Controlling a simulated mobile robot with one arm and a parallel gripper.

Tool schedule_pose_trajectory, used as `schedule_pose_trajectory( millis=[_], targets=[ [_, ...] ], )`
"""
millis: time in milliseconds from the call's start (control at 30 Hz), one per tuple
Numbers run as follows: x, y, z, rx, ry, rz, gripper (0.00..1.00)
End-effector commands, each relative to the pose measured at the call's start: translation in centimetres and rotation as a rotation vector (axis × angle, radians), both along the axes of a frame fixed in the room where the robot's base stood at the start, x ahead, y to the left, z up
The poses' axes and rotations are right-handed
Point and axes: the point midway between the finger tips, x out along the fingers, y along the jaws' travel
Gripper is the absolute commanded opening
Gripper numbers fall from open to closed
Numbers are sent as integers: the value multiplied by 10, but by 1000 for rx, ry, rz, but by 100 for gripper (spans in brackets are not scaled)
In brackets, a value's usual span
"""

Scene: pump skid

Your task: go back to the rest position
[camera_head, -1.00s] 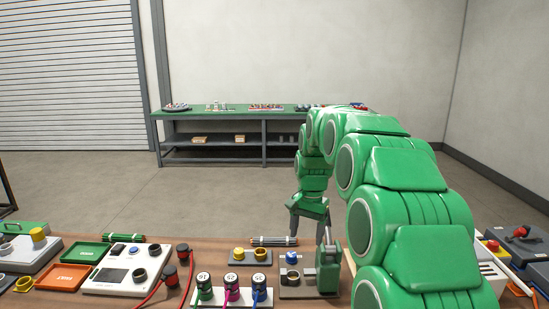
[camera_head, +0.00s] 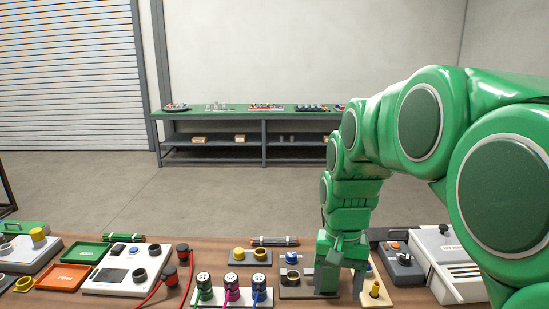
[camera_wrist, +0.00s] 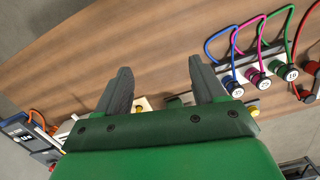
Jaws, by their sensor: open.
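My gripper (camera_head: 340,262) hangs at the end of my green arm over the right-middle part of the wooden bench, pointing down. It hides part of a board behind it. In the wrist view my gripper (camera_wrist: 160,88) shows its two dark fingers wide apart, with nothing between them but bare bench and small fittings beyond. I cannot tell exactly how high it is above the bench.
Close by stand a grey plate with a blue-capped fitting (camera_head: 292,258), a yellow fitting (camera_head: 375,290), and a rack of numbered connectors (camera_head: 232,282) with coloured cables. A white box (camera_head: 446,262) stands right. The floor behind the bench is clear up to a green-topped table (camera_head: 250,110).

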Motion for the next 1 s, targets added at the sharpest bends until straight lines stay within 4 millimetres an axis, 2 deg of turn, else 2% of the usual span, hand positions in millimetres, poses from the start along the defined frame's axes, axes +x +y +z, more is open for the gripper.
schedule_pose_trajectory(
  millis=[100, 267, 700, 900, 1000],
  targets=[
    [-31, -5, 0, -1, 2, 28, 69],
    [-70, -10, -4, -3, 10, 68, 69],
    [-176, -23, -29, -2, 31, 166, 69],
    [-208, -26, -40, 0, 38, 196, 69],
    [-216, -27, -42, 1, 39, 202, 69]
  ],
)
